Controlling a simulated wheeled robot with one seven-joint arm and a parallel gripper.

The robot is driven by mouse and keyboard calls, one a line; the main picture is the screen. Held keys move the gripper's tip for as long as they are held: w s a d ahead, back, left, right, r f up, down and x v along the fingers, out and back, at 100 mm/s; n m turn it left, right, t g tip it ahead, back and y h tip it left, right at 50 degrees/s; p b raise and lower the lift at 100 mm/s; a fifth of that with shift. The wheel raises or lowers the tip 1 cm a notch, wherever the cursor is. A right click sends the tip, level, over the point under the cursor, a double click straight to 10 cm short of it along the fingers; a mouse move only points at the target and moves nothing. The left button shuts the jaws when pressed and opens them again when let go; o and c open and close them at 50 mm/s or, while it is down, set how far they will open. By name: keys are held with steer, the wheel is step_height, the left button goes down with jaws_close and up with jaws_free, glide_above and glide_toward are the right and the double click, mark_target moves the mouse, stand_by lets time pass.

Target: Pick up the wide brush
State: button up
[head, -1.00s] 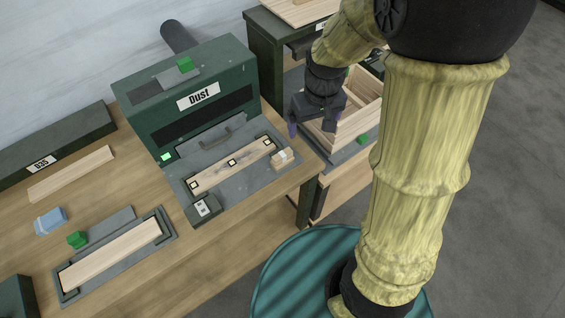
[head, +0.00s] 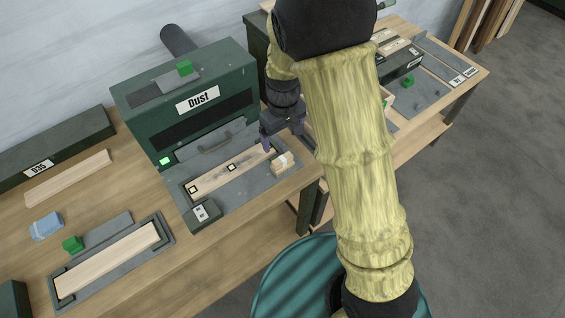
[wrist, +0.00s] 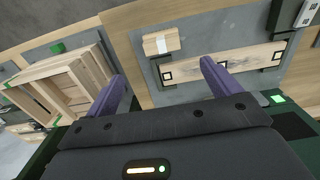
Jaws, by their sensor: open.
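The wide brush appears to be the small pale wooden block with a white band (head: 283,162), lying on the grey plate at the right end of the dust station; it also shows in the wrist view (wrist: 161,42), above the gap between the fingers. My gripper (head: 283,140) is open and empty, with purple fingers, over the right end of the dust station near the brush. In the wrist view my gripper (wrist: 162,72) has its fingers spread wide and touches nothing visible.
A marked wooden board (head: 215,178) lies in the dust station beside the brush. The green "Dust" housing (head: 225,75) rises behind it. A wooden crate (wrist: 88,68) stands on the left in the wrist view. Another board (head: 110,260) sits in a tray at the left.

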mark_target(283, 158)
step_height(283, 158, down, 8)
steer(key=shift+r+p, duration=0.25)
steer(key=shift+p, duration=0.4)
steer(key=shift+f, duration=0.1)
steer(key=f, duration=0.1)
steer(key=f+p, duration=0.2)
steer(key=shift+s+f, duration=0.3)
steer(key=shift+a+f, duration=0.1)
steer(key=shift+f, duration=0.6)
steer(key=c, duration=1.1)
